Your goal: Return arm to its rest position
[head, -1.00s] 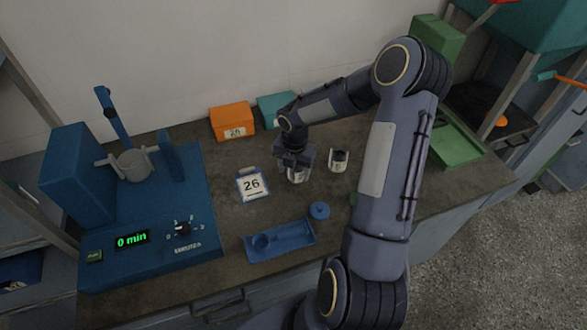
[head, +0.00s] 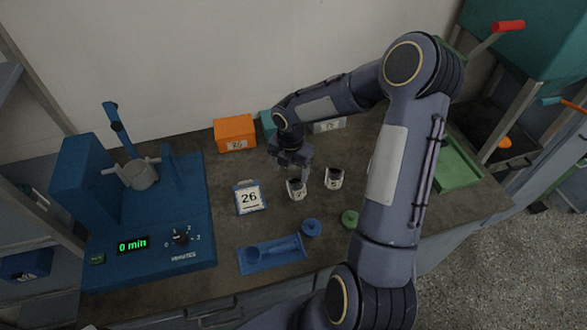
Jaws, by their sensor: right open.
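My right arm reaches in from the lower right over the bench. My right gripper (head: 292,165) is open and empty. It hangs just above and behind a small white cup (head: 296,190), apart from it as far as I can tell. A second white cup (head: 334,179) with a dark inside stands to the right of the first. My left gripper is not in view.
A blue shaker (head: 150,235) showing "0 min" stands at left. A card marked 26 (head: 249,197), a blue tray (head: 272,255), a blue lid (head: 311,227) and a green lid (head: 349,218) lie in front. An orange box (head: 235,133) stands behind; a green tray (head: 458,165) lies right.

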